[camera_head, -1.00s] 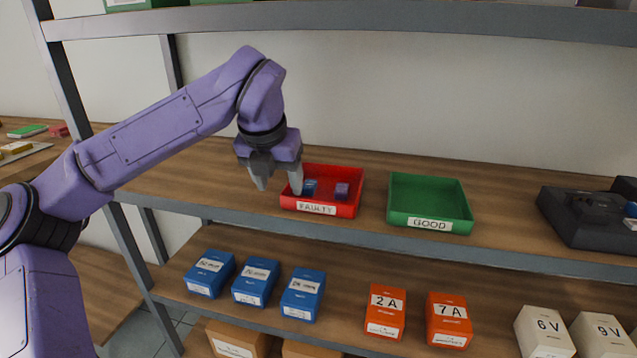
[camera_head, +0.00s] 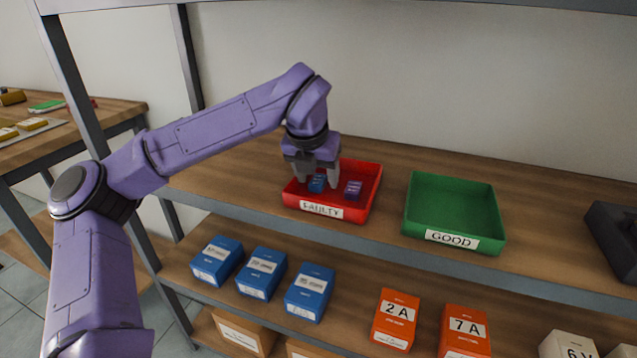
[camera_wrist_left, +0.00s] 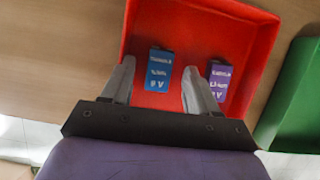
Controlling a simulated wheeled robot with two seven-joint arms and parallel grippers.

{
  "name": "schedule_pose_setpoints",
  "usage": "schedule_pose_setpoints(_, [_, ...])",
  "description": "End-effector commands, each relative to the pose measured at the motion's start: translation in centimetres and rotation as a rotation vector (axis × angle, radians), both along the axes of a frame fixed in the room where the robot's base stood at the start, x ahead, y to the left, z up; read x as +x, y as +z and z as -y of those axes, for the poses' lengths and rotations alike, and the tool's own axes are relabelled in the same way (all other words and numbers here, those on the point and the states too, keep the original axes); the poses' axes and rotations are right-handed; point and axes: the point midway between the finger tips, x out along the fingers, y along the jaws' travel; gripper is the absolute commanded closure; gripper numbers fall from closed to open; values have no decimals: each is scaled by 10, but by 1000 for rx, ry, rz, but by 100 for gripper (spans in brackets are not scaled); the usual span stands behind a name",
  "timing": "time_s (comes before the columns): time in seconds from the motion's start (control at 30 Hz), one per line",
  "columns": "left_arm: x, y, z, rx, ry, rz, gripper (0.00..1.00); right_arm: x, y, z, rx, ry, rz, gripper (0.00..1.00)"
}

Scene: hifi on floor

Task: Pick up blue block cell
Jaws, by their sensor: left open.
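The blue block cell (camera_head: 317,183) lies in the red tray labelled FAULTY (camera_head: 335,213) on the shelf. My left gripper (camera_head: 315,180) is open above the left part of this tray, pointing down. In the left wrist view the blue cell (camera_wrist_left: 159,71) lies between and just beyond the two fingertips of the gripper (camera_wrist_left: 158,70), with no contact visible. A purple cell (camera_head: 353,189) lies to its right in the same tray. In the left wrist view the purple cell (camera_wrist_left: 221,82) is just outside the right finger. My right gripper is out of view.
A green tray labelled GOOD (camera_head: 452,243) stands empty to the right of the red tray. A dark device (camera_head: 614,240) is at the right edge. Blue boxes (camera_head: 262,273) and orange boxes (camera_head: 396,319) stand on the shelf below. A shelf post (camera_head: 75,90) rises at left.

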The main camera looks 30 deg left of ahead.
Motion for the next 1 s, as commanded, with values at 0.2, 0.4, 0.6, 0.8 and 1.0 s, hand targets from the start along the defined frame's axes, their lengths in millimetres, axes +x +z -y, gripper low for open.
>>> schedule_pose_setpoints(0.2, [-2,-5,-1,-1,4,-12,51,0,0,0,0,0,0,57])
schedule_pose_setpoints(0.4, [-2,-6,-1,0,4,-15,100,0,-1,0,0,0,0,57])
schedule_pose_setpoints(0.6, [-2,-7,0,-1,4,-17,100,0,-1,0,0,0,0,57])
schedule_pose_setpoints(0.8, [-2,3,0,-1,4,-16,100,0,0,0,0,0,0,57])
schedule_pose_setpoints(1.0, [-4,32,1,0,2,-9,100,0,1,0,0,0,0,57])
